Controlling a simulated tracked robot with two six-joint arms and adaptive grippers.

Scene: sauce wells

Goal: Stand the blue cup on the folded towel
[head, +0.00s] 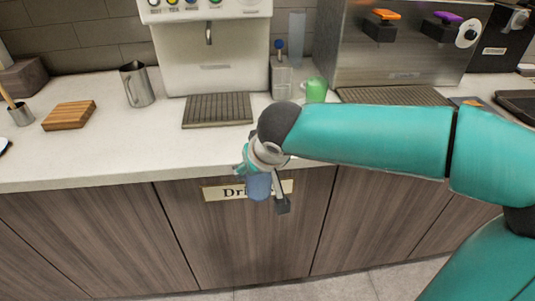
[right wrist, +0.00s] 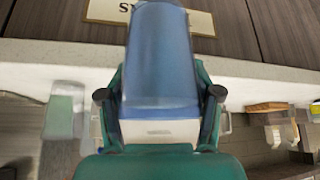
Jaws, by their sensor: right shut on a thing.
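The blue cup (head: 259,187) is held in my right gripper (head: 262,172), in front of the counter's front edge and before the cabinet doors in the head view. In the right wrist view the cup (right wrist: 158,60) fills the upper middle, with the gripper's fingers (right wrist: 160,95) on either side of it. The gripper is shut on the cup. Part of the cup is hidden by the gripper in the head view. I cannot make out a folded towel in either view. My left gripper is not in view.
A white drinks machine (head: 210,55) with a drip tray (head: 217,110) stands behind. A metal jug (head: 137,84), a wooden block (head: 69,115) and a green cup (head: 316,90) are on the counter (head: 110,155). A steel machine (head: 400,60) stands right. The counter's front left is clear.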

